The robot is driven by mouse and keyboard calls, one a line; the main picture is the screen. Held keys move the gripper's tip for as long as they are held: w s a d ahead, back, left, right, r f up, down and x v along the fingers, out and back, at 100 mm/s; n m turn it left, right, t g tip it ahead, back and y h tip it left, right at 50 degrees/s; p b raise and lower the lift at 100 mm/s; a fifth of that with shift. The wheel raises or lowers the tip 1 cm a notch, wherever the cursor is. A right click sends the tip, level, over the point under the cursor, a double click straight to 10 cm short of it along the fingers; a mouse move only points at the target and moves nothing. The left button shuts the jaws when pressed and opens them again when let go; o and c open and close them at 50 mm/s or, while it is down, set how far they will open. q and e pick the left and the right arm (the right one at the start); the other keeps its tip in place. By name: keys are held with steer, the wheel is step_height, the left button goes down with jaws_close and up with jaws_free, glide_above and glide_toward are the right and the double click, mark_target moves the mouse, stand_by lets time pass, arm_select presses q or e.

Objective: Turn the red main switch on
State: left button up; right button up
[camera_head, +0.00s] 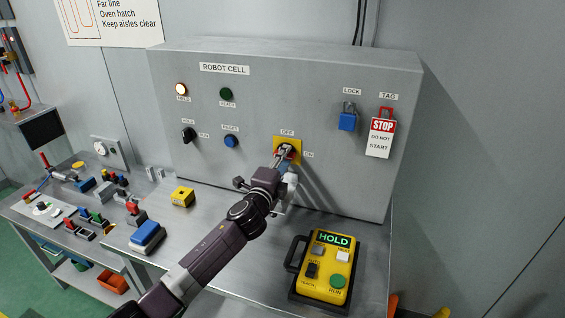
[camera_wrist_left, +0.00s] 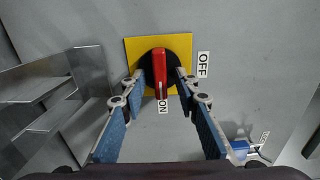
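The red main switch handle (camera_wrist_left: 159,72) sits on a black round base on a yellow plate (camera_wrist_left: 185,45). In the left wrist view it stands lengthwise with its white mark at the end by the ON label (camera_wrist_left: 163,106); the OFF label (camera_wrist_left: 203,65) is at its right. My left gripper (camera_wrist_left: 160,75) is open, its blue-padded fingers on either side of the handle, with gaps visible between tips and handle. In the head view the left gripper (camera_head: 284,158) is at the yellow plate (camera_head: 293,143) and hides most of the handle. My right gripper is not in view.
The grey robot cell cabinet (camera_head: 335,75) has a lit white lamp (camera_head: 181,89), a dark green lamp (camera_head: 226,94), a blue padlock (camera_head: 348,121) and a STOP tag (camera_head: 381,137). A yellow pendant (camera_head: 328,270) reading HOLD lies below. Small parts crowd the bench at left.

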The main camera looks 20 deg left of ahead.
arm_select(q)
steer(key=s, duration=1.2)
steer(key=shift+a, duration=0.2)
